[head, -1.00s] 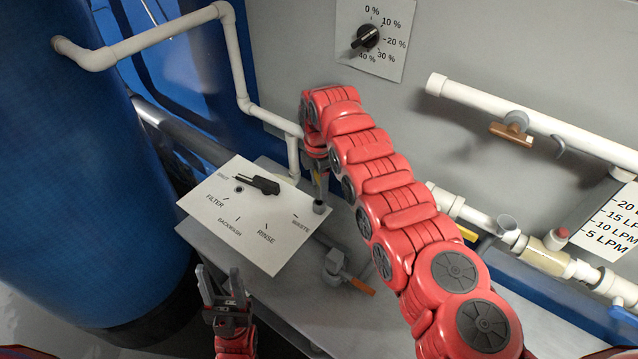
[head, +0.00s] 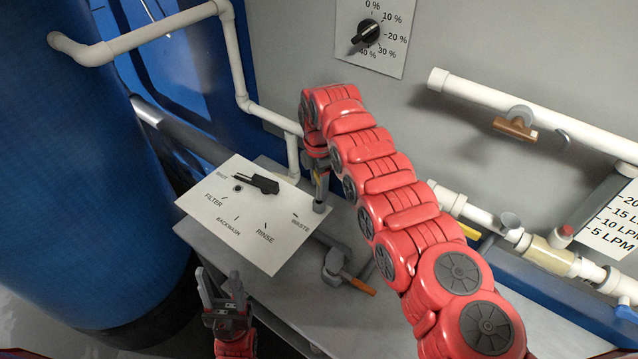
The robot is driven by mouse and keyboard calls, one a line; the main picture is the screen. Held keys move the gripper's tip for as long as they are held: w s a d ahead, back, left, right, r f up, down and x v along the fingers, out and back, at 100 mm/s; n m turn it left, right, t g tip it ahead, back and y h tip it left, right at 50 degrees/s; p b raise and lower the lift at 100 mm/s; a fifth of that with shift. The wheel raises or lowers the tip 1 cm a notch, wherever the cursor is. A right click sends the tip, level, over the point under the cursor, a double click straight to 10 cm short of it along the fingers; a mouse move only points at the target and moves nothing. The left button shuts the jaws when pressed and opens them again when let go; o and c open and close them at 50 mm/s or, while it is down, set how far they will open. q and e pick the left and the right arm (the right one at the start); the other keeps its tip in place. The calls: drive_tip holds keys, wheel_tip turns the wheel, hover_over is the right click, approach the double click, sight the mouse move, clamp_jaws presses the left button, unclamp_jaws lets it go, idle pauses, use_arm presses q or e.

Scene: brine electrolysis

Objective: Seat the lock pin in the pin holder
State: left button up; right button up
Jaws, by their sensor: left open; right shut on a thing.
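My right gripper (head: 320,186) points down at the right corner of the white valve label plate. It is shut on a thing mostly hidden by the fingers. I take this to be the lock pin, but its shape is not clear. A small grey rounded end (head: 319,207) shows just below the fingertips. I cannot tell whether it is part of the pin or of the holder. No pin holder can be made out for certain. My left gripper (head: 220,284) is open and empty at the lower left, in front of the bench edge, with its fingers pointing up.
The label plate (head: 270,240) carries a black selector lever (head: 256,183). An orange-handled valve (head: 346,274) sits on the grey bench (head: 290,295). A blue tank (head: 80,180) stands at left. White pipes (head: 510,105) run along the wall, right. A dial (head: 368,32) is above.

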drive_tip(key=shift+f, duration=0.3)
drive_tip(key=shift+b, duration=0.35)
drive_tip(key=shift+b, duration=0.3)
idle(0.4)
drive_tip(key=shift+f+b, duration=0.6)
drive_tip(key=shift+b, duration=0.05)
idle(0.7)
drive_tip(key=shift+b, duration=0.45)
drive_tip(key=shift+f, duration=0.25)
